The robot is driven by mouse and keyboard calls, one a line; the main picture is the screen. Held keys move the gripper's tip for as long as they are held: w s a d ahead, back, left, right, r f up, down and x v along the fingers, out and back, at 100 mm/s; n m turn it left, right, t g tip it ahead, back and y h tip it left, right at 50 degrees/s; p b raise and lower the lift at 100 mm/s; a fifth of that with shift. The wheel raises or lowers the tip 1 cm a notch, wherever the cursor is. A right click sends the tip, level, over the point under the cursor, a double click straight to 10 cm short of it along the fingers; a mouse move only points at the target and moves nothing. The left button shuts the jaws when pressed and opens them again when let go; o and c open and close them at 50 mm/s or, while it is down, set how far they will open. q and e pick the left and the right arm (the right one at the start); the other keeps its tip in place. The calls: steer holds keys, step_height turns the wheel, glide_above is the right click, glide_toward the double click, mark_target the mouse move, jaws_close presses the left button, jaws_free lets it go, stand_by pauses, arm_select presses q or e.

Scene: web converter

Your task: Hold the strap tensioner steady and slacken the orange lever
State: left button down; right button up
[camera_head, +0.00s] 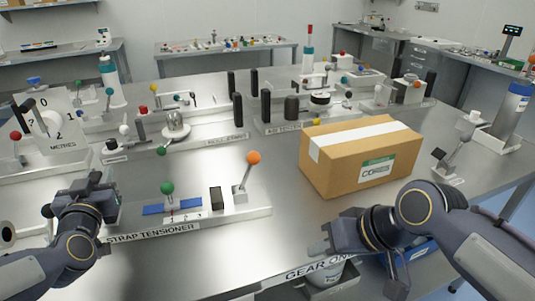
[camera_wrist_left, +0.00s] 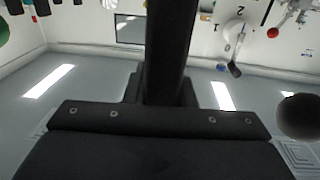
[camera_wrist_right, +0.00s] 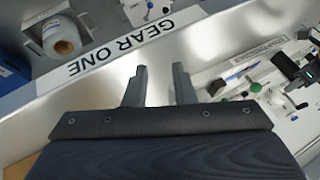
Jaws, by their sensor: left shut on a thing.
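The strap tensioner (camera_head: 262,211) is a low metal base along the near table edge, with a blue strap, a green-ball lever (camera_head: 167,188) and a black block. Its orange lever (camera_head: 253,158) stands at the right end, tilted slightly right, ball up. My left gripper (camera_head: 95,188) is at the tensioner's left end. It is shut on a dark upright handle (camera_wrist_left: 167,45), mostly hidden in the head view. My right gripper (camera_head: 325,246) is open and empty, in front and right of the orange lever, apart from it. Its two fingers (camera_wrist_right: 160,82) show a clear gap.
A cardboard box (camera_head: 340,180) stands right of the orange lever, behind my right arm. Other fixtures with levers and black handles line the table behind. A white roll (camera_wrist_right: 62,38) is below the "GEAR ONE" label. Bare table lies between tensioner and box.

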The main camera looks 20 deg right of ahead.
steer(key=shift+t+y, duration=0.3)
steer(key=w+d+r, duration=0.1)
steer(key=w+r, duration=0.3)
steer(key=r, duration=0.1)
steer(key=w+d+r, duration=0.2)
steer(key=w+r, duration=0.3)
steer(key=w+d+r, duration=0.2)
steer(key=w+r, duration=0.2)
steer(key=w, duration=0.1)
steer(key=shift+w+d+r, duration=0.1)
steer(key=shift+w+r, duration=0.15)
steer(key=shift+r, duration=0.15)
jaws_close()
